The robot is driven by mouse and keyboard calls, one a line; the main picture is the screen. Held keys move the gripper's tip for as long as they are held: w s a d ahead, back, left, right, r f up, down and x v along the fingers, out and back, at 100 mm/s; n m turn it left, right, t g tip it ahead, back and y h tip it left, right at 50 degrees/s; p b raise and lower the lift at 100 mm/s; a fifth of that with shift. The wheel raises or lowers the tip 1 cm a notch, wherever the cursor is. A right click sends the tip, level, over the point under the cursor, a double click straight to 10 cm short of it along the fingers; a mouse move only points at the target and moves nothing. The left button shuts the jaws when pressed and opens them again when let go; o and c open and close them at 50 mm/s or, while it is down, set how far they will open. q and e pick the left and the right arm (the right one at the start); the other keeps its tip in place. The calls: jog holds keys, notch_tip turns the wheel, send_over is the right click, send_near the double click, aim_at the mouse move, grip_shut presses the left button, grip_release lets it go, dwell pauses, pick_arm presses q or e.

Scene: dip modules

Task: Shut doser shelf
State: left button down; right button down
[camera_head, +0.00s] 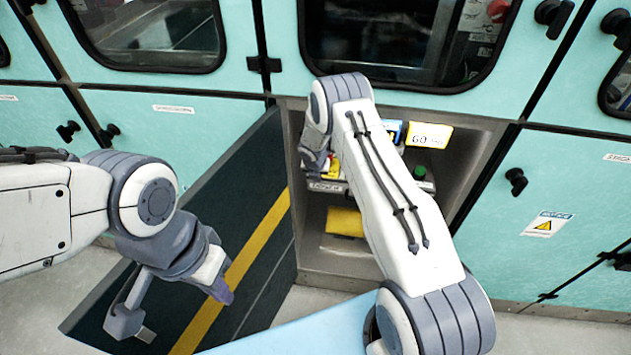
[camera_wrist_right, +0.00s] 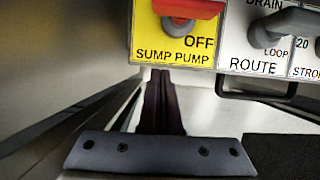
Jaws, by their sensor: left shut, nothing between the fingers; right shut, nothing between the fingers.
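A grey shelf (camera_head: 325,186) with a small label on its front edge sits in an open cabinet recess; the label is too small to read. My right arm hides much of it. My right gripper (camera_head: 312,170) is at the shelf's left end in the head view. In the right wrist view its fingers (camera_wrist_right: 163,90) are together and empty, just below a yellow SUMP PUMP panel (camera_wrist_right: 178,45) with a red knob. I cannot tell whether they touch it. A dark handle (camera_wrist_right: 258,97) shows under the ROUTE panel (camera_wrist_right: 250,50). My left gripper (camera_head: 222,290) is shut and empty, away from the shelf.
A dark door (camera_head: 225,225) with a yellow stripe stands open left of the recess, near my left gripper. A yellow object (camera_head: 345,222) lies below the shelf. Teal cabinets surround the recess.

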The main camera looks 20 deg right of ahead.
jog(key=s+a+r+b, duration=0.1)
jog(key=s+a+b, duration=0.5)
jog(key=s+b, duration=0.45)
jog(key=s+a+r+m+p, duration=0.35)
jog(key=s+r+m, duration=0.2)
jog(key=r, duration=0.45)
jog(key=s+a+r+m+p, duration=0.2)
jog(key=s+a+r+m, duration=0.35)
jog(key=r, duration=0.35)
jog(key=s+a+r+m+g+y+p, duration=0.1)
jog(key=s+r+m, duration=0.4)
jog(key=s, duration=0.5)
jog(key=s+a+r+m+g+y+p, duration=0.2)
jog(key=s+a+r+m, duration=0.3)
jog(key=s, duration=0.6)
jog(key=shift+r+m+g+p, duration=0.2)
jog(key=shift+m+g+p, duration=0.2)
jog(key=shift+m+p, duration=0.4)
